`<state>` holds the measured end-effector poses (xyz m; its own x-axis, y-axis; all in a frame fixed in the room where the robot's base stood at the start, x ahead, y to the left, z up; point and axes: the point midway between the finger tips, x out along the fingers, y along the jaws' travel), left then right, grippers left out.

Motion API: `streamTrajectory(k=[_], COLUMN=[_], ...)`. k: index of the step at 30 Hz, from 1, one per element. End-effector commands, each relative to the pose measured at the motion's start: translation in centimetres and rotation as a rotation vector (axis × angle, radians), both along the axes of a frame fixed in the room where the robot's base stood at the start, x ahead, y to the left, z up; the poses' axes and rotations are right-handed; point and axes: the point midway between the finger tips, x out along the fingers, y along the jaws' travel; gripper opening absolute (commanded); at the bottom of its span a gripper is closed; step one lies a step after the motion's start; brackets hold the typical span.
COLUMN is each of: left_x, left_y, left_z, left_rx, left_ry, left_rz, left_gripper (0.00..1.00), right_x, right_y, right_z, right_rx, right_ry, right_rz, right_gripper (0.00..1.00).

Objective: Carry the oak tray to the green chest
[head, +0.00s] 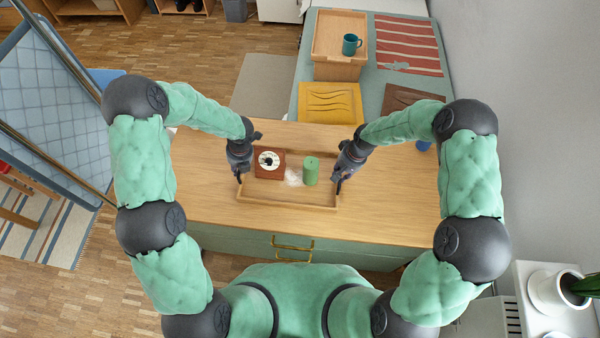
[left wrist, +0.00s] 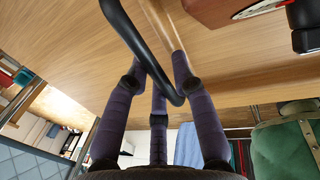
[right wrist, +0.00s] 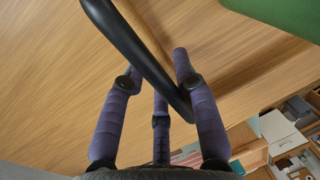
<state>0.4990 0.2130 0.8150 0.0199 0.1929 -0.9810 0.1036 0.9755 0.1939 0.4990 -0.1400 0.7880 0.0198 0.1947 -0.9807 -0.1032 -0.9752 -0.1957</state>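The oak tray (head: 290,199) rests on the wooden top of a green-fronted chest (head: 210,212). It holds a red-brown box with a round white dial (head: 268,161), a green cylinder (head: 311,171) and a white, loose-looking patch (head: 293,178). My left gripper (head: 239,179) is at the tray's left end. Its straight fingers are spread around a black handle (left wrist: 146,50) in the left wrist view. My right gripper (head: 339,187) is at the right end, its fingers spread around the other black handle (right wrist: 140,62) in the right wrist view. A firm grip does not show.
A plant pot (head: 553,291) stands front right. The chest top is clear around the tray.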

Motion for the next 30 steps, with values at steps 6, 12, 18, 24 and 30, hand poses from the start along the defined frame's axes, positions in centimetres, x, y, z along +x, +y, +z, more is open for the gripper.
streamTrajectory(k=[6,12,18,24,30], left_x=[0.0,0.0,0.1,0.0,-0.1], left_y=[0.0,0.0,-0.5,-1.3,-2.0], left_z=[0.1,0.4,2.9,6.9,10.1], left_rx=[0.001,0.002,0.001,0.0,0.002], left_ry=[0.0,-0.001,-0.004,-0.005,-0.003], left_rz=[0.0,0.0,0.0,0.0,-0.002], left_gripper=[0.41,0.41,0.41,0.41,0.41], right_x=[0.0,0.0,0.0,0.0,0.0], right_y=[0.0,0.0,0.0,0.0,0.0], right_z=[0.1,0.1,0.1,0.1,0.1], right_rx=[0.0,0.0,-0.001,-0.001,-0.001], right_ry=[0.0,0.0,0.0,0.0,0.0], right_rz=[0.0,0.0,0.0,0.0,0.0], right_gripper=[0.45,0.45,0.45,0.45,0.45])
